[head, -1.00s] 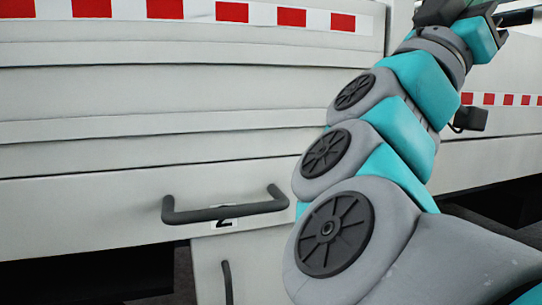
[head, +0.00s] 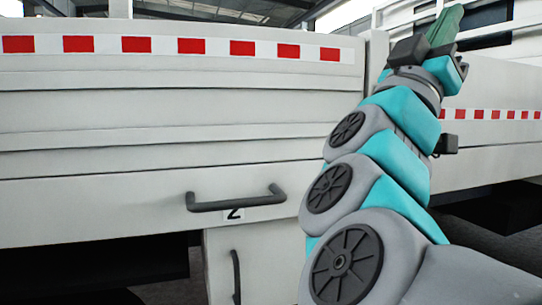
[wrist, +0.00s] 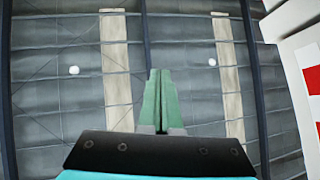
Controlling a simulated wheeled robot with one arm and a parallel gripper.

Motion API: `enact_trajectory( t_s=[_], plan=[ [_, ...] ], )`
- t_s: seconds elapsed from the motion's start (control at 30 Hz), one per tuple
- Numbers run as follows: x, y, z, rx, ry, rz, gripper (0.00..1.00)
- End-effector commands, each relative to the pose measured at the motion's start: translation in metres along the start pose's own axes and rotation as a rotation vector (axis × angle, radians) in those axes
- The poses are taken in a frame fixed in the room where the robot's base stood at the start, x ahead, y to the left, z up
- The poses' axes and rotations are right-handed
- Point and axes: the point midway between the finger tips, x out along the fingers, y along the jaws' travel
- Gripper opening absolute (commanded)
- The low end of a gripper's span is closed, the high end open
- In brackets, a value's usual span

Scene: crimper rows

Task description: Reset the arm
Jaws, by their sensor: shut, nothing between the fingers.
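My gripper (head: 445,25) is at the top right in the head view, at the end of my raised teal and grey arm, with its green fingers pointing up. In the wrist view my gripper (wrist: 158,85) shows two green fingers side by side, closed together with nothing between them. They point toward the hall roof (wrist: 60,110). No object is held.
A white truck-like body (head: 120,110) with a red and white stripe (head: 160,45) fills the left and middle. A dark handle (head: 235,200) sits above a label reading 2 (head: 236,214). Another striped side panel (head: 490,130) stands behind my arm at the right.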

Motion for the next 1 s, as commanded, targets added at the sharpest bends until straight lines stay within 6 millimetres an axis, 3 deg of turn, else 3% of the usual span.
enact_trajectory(
  t_s=[0.27,0.37,0.47,0.6,0.73,0.87,1.0],
  plan=[
    [-0.019,-0.072,0.019,0.069,-0.026,-0.280,0.00],
    [-0.038,-0.110,0.035,0.102,-0.065,-0.434,0.00],
    [-0.072,-0.153,0.060,0.136,-0.145,-0.629,0.00],
    [-0.137,-0.200,0.105,0.163,-0.312,-0.894,0.00],
    [-0.208,-0.222,0.150,0.166,-0.516,-1.107,0.00],
    [-0.286,-0.221,0.198,0.138,-0.765,-1.279,0.00],
    [-0.367,-0.193,0.245,0.071,-1.065,-1.406,0.00]
  ],
)
